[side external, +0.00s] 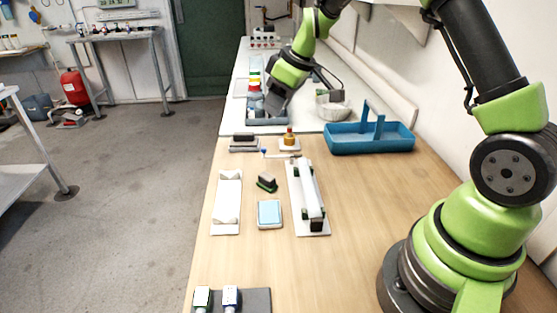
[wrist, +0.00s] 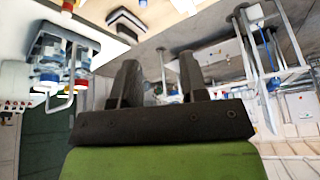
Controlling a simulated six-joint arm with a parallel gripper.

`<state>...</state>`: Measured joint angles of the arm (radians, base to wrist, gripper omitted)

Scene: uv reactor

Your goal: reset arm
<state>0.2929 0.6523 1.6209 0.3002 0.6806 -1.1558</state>
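My gripper (side external: 265,106) is at the far part of the bench in the side external view, tilted downward over or near a blue-grey tray (side external: 284,121). I cannot tell whether it touches the tray. In the wrist view my gripper (wrist: 158,70) shows two dark fingers standing apart, with nothing visible held between them. The small items just behind the gripper in the side view are partly hidden by it.
A blue caddy (side external: 392,138) stands right of my gripper, near a white bowl (side external: 334,111). A white reactor-like tube on a base (side external: 309,196), a white cradle (side external: 227,203), a light-blue sponge-like block (side external: 269,213) and bottles (side external: 230,297) lie nearer. Bare wood remains at front right.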

